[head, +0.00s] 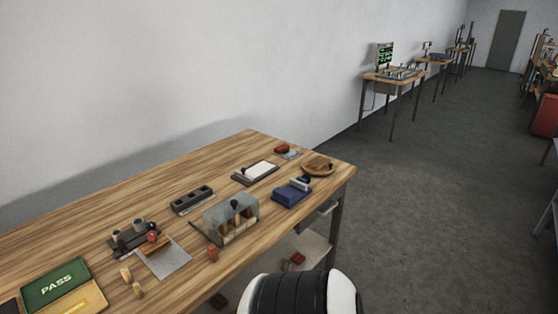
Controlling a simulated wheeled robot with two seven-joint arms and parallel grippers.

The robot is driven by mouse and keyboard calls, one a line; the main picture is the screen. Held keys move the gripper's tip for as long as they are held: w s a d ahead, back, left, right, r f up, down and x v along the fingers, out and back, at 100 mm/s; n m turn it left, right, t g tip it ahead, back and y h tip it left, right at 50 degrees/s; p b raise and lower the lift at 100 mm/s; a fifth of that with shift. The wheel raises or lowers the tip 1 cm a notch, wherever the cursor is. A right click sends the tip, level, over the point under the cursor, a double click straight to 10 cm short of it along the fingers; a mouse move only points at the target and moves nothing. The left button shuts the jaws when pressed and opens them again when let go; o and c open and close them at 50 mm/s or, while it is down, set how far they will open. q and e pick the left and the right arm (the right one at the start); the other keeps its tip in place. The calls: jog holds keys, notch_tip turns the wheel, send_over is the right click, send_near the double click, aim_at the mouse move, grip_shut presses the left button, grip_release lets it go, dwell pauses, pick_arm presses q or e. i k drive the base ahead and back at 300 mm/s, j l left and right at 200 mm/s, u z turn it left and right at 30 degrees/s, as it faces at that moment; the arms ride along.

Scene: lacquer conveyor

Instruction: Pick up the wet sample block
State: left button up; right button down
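I cannot tell for sure which object is the wet sample block. A small glossy red piece (283,149) lies on a thin grey plate (292,155) near the far end of the wooden table. A small reddish-brown block (213,254) stands near the table's front edge, beside a clear case. An orange-brown piece with a red knob (152,237) sits at the back of a flat metal sheet (172,263). Neither gripper shows in the head view. A black and white rounded part at the bottom middle hides some of the area below the table.
The wooden table (85,234) also bears a clear case (215,222), a blue box (289,194), a white-topped tray (257,172), a round wooden board (317,170), a dark slotted holder (192,200) and a green PASS panel (55,284). Open grey floor (420,210) lies right.

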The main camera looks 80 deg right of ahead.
aim_at(319, 162)
jog(key=z, duration=2.9)
jog(key=i+l, duration=0.15)
jog(key=i+z, duration=0.05)
